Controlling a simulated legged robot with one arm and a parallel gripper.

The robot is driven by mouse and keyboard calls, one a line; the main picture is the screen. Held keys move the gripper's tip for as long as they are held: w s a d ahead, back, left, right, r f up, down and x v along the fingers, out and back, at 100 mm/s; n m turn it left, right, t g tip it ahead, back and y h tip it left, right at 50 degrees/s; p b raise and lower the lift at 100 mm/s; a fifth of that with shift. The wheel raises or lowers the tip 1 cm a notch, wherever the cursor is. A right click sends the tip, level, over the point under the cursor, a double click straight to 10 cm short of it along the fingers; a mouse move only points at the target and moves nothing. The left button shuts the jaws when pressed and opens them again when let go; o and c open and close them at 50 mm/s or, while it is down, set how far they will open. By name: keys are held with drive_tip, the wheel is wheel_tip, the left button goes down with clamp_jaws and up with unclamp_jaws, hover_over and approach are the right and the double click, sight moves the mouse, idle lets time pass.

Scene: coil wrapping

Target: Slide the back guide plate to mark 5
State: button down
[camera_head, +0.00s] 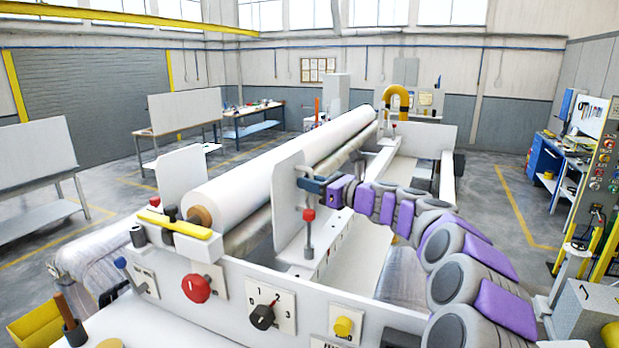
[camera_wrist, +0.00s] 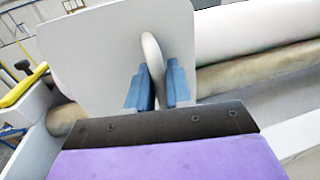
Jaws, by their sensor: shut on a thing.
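A white upright guide plate (camera_head: 289,205) stands across the machine's channel, beside the white roll. It fills much of the wrist view (camera_wrist: 95,60), where its pale curved handle (camera_wrist: 151,52) stands out from its face. My gripper (camera_head: 317,184) reaches in from the right at the plate. In the wrist view, the blue fingers of my gripper (camera_wrist: 160,88) are shut on the handle. A red-knobbed lever (camera_head: 308,217) stands at the plate's near lower side. A rail with small dark marks (camera_head: 335,248) runs along the channel; its numbers are too small to read.
A second white plate (camera_head: 181,176) stands left of the large white roll (camera_head: 265,172). The front panel (camera_head: 240,284) carries a red knob (camera_head: 196,288), a black dial (camera_head: 262,316) and a yellow button (camera_head: 343,326). The channel beyond the held plate looks clear.

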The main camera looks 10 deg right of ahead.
drive_tip(key=shift+s+a, duration=0.2)
drive_tip(key=c, duration=1.4)
unclamp_jaws()
drive_tip(key=shift+r, duration=0.1)
drive_tip(key=shift+c, duration=0.2)
drive_tip(key=shift+o, duration=1)
drive_tip(key=shift+a, duration=0.1)
drive_tip(key=shift+w, duration=0.1)
drive_tip(key=b+v, duration=0.2)
drive_tip(key=v, duration=1.5)
drive_tip(key=shift+d+f, duration=0.2)
drive_tip(key=shift+d, duration=0.1)
